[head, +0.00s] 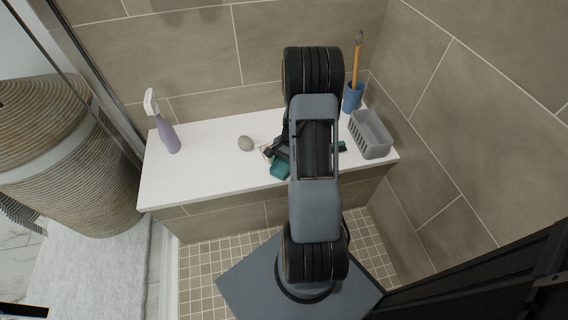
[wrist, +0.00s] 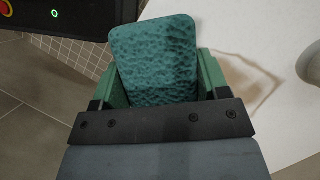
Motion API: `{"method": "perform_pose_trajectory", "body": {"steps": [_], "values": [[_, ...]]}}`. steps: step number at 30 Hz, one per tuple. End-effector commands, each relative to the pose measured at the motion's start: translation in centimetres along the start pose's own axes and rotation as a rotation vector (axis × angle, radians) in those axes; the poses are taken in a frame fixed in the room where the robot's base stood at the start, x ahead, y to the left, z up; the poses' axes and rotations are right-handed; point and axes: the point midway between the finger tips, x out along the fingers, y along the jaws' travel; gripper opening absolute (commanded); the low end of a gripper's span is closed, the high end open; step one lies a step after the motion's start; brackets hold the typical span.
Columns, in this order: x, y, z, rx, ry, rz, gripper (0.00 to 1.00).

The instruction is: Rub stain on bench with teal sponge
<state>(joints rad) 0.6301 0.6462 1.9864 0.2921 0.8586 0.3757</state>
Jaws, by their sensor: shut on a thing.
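A teal sponge (wrist: 155,62) with a pitted face fills the space between the green fingers of my gripper (wrist: 158,84), which is shut on it. In the head view the sponge (head: 280,169) shows at the front edge of the white bench (head: 210,175), just left of my arm. A faint brown ring-shaped stain (wrist: 262,84) lies on the bench, right of the sponge in the wrist view. Part of the stain is hidden by my gripper. I cannot tell whether the sponge touches the bench.
A grey basket (head: 371,136) and a blue cup (head: 352,98) with a wooden-handled brush stand to the right. A dark teal item (head: 339,147) is partly hidden by my arm.

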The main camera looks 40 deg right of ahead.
Motion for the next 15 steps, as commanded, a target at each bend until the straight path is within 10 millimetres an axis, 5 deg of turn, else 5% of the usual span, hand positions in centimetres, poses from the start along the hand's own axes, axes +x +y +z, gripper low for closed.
{"method": "perform_pose_trajectory", "body": {"steps": [15], "values": [[0.35,-0.50,-0.67,0.000,0.000,0.000,0.42]]}}
